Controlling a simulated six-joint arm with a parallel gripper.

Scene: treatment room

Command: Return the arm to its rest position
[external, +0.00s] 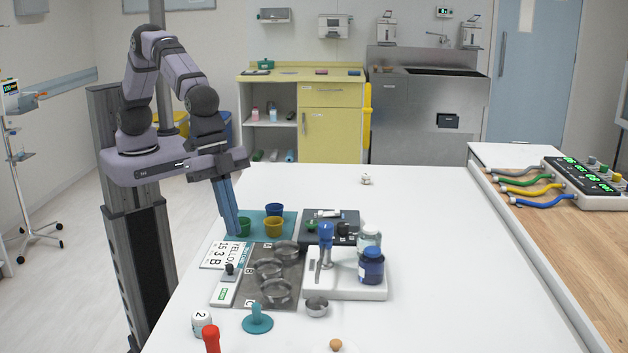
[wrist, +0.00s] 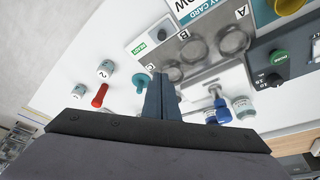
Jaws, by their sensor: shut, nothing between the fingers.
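I cannot tell if the tips touch the cup or the mat. In the wrist view my gripper (wrist: 160,77) shows its fingers together with nothing between them. My arm is bent, raised at the elbow and reaching over the table's left edge from its column.
The white table (external: 430,240) holds a teal mat (external: 290,230) with a blue cup (external: 274,209) and yellow cup (external: 272,227), a grey lettered board (external: 252,292) with metal rings, and a white stand (external: 345,291) with bottles. A red-handled item (external: 211,338) stands in front. The table's right side is mostly clear.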

